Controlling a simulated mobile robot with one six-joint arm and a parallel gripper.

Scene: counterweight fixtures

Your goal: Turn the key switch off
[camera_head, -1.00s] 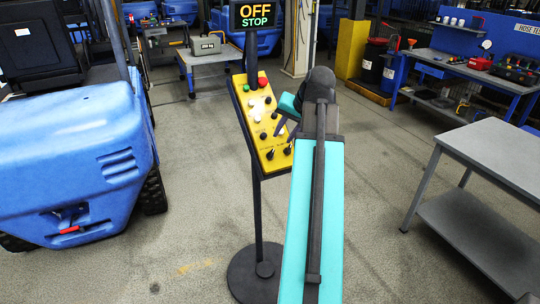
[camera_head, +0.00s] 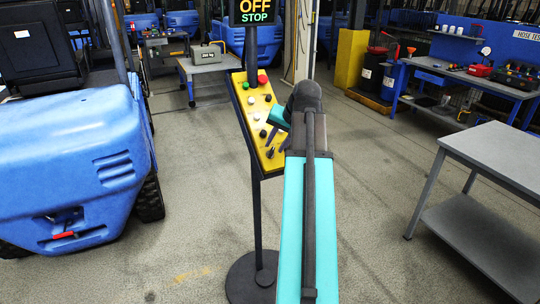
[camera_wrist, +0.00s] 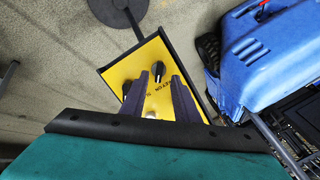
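The yellow control panel (camera_head: 247,104) stands tilted on a dark post. It carries a red button, a green button, pale buttons and black knobs. A sign (camera_head: 255,12) above it reads OFF and STOP. In the wrist view, the yellow panel (camera_wrist: 116,75) shows a left black knob (camera_wrist: 127,88) and a right black knob (camera_wrist: 158,72). I cannot tell which is the key switch. My gripper (camera_wrist: 160,78) points at the panel with its dark fingers apart. The right knob shows between the fingertips; contact is unclear.
A blue vehicle (camera_head: 75,160) stands at the left. A grey table (camera_head: 500,150) is at the right, and a blue workbench (camera_head: 460,75) is behind it. A small table (camera_head: 205,66) with a grey case is at the back. The floor around the post is clear.

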